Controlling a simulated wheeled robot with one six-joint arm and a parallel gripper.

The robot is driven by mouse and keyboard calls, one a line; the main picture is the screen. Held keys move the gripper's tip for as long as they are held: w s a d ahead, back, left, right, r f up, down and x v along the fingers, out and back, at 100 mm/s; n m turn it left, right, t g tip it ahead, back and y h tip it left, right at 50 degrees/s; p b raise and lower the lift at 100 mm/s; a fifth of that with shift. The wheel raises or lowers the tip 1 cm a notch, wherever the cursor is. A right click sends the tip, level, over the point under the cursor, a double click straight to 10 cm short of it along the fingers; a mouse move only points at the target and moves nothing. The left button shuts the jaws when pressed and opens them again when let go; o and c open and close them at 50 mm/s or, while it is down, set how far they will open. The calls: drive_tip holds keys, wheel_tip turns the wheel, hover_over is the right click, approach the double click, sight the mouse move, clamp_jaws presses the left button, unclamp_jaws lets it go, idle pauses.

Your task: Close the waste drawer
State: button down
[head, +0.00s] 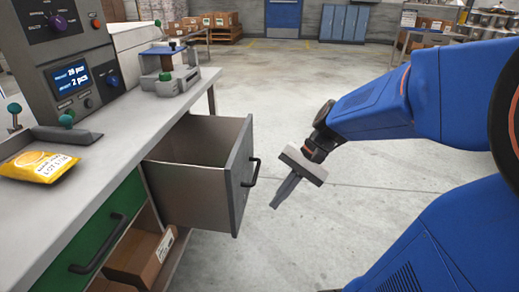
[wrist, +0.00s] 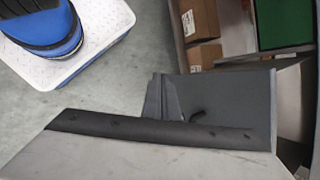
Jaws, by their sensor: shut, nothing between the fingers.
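The waste drawer (head: 238,190) is a grey metal drawer. It stands pulled well out of the bench in the head view, and the part of its inside that shows is empty. Its front carries a dark bar handle (head: 252,172). In the wrist view the drawer's grey front (wrist: 235,98) lies beyond my fingers, with part of the handle (wrist: 197,115) beside them. My gripper (head: 274,206) is shut and empty, pointing down, to the right of the drawer front and apart from it in the head view. Its fingers also show in the wrist view (wrist: 160,80).
A closed green drawer (head: 95,235) with a black handle is nearer, beside cardboard boxes (head: 142,258) on a lower shelf. The bench top (head: 110,130) holds a yellow packet (head: 38,165) and a weigher console (head: 75,75).

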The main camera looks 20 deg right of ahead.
drive_tip(key=w+d+m+y, duration=0.2)
drive_tip(key=w+m+y, duration=0.2)
drive_tip(key=w, duration=0.3)
drive_tip(key=m+t+y, duration=0.5)
drive_tip(key=m+t, duration=0.4)
drive_tip(key=m, duration=0.2)
approach(250, 147)
drive_tip(key=x, duration=0.6)
drive_tip(key=shift+w+a, duration=0.15)
drive_tip(key=shift+a, duration=0.1)
drive_tip(key=shift+w+f+x, duration=0.1)
drive_tip(key=shift+x, duration=4.3)
drive_tip(key=shift+w+f+x, duration=0.1)
drive_tip(key=shift+x, duration=4.25)
drive_tip(key=shift+w+f+x, duration=0.1)
drive_tip(key=shift+w+x, duration=0.05)
drive_tip(key=shift+x, duration=4.25)
drive_tip(key=shift+r, duration=0.1)
